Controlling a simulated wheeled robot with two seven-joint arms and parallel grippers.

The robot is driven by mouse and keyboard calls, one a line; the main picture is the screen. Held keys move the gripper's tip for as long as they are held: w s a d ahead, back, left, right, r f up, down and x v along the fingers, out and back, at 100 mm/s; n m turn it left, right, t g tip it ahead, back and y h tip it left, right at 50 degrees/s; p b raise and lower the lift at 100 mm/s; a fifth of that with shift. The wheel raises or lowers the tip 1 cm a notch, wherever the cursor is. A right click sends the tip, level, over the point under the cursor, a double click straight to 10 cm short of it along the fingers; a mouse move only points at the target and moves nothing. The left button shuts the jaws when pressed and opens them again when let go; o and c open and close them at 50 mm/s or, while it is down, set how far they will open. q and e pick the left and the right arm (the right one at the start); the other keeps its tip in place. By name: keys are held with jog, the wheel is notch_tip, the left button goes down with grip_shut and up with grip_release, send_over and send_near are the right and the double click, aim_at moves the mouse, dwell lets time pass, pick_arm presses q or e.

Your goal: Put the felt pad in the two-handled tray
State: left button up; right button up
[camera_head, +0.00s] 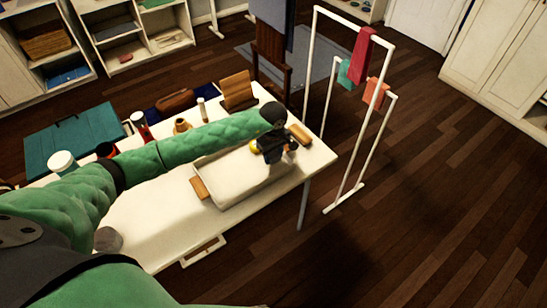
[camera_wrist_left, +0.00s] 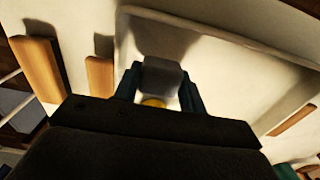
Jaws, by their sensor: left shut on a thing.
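The two-handled tray (camera_head: 222,193) is a white, shallow rectangular tray on the white table, with a wooden handle (camera_head: 200,188) on its left end. My left gripper (camera_head: 275,152) is over the tray's far right part. In the left wrist view, its fingers (camera_wrist_left: 160,88) are shut on a small grey block, which I take to be the felt pad (camera_wrist_left: 162,74). The tray's pale floor and rim (camera_wrist_left: 230,35) show behind the pad. I cannot tell how high the pad is above the floor. My right gripper is not in view.
A yellow thing (camera_wrist_left: 153,102) shows below the pad. A wooden piece (camera_head: 299,134) lies near the table's right corner. Bottles, a brown bag (camera_head: 175,102) and a wooden holder (camera_head: 238,90) stand along the back edge. A white rack (camera_head: 352,150) stands right of the table.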

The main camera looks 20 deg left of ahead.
pick_arm(q)
jog(key=shift+f+p, duration=0.45)
jog(key=shift+f, duration=0.8)
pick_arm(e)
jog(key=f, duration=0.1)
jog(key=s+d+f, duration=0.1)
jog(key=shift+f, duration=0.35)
pick_arm(q)
jog(key=shift+f, duration=0.1)
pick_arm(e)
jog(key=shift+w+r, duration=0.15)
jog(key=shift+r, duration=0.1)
pick_arm(q)
jog(key=o, duration=0.7)
jog(key=shift+c, duration=0.2)
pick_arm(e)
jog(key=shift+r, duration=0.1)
